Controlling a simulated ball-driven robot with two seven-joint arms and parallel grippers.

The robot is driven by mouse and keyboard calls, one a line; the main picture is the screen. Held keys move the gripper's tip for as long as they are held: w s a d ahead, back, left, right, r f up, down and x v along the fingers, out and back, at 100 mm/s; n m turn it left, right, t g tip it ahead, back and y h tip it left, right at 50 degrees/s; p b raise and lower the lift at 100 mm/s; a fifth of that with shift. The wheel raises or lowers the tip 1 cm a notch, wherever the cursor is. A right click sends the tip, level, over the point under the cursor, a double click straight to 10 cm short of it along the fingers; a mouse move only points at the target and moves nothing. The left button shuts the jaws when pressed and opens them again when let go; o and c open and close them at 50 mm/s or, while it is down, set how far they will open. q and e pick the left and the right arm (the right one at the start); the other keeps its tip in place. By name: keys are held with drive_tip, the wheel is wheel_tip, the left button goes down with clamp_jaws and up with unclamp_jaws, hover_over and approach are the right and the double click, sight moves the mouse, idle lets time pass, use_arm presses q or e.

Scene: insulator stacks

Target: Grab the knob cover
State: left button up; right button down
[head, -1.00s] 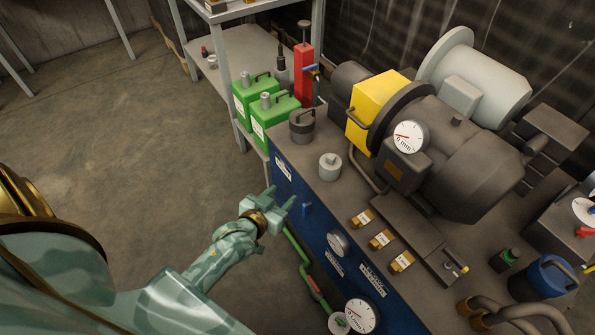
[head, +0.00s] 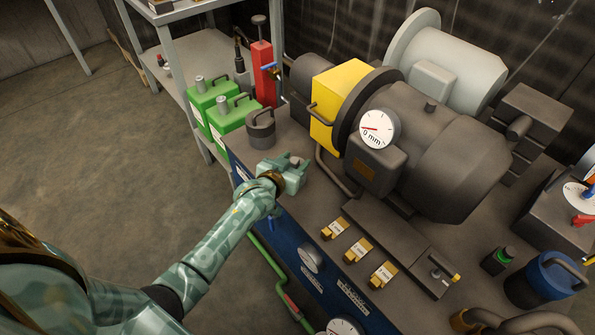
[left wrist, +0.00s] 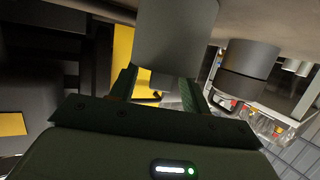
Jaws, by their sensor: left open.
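The knob cover, which I take to be a light grey short cylinder, fills the top middle of the left wrist view (left wrist: 175,35). My left gripper (left wrist: 160,84) is open, its two fingers reaching toward the cylinder's near end, one to each side. I cannot tell whether they touch it. In the head view my left gripper (head: 290,166) is over the bench top near its left edge and hides most of the cylinder. My right gripper is not in view.
A dark grey canister (head: 261,131) stands close beside the gripper, with green cans (head: 233,113) behind. The motor with a yellow housing (head: 336,88) and gauge is to the right. Three brass labelled blocks (head: 358,250) lie nearer on the bench.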

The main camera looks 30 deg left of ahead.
use_arm(q)
drive_tip(key=shift+w+r, duration=0.1)
drive_tip(key=shift+w, duration=0.05)
clamp_jaws()
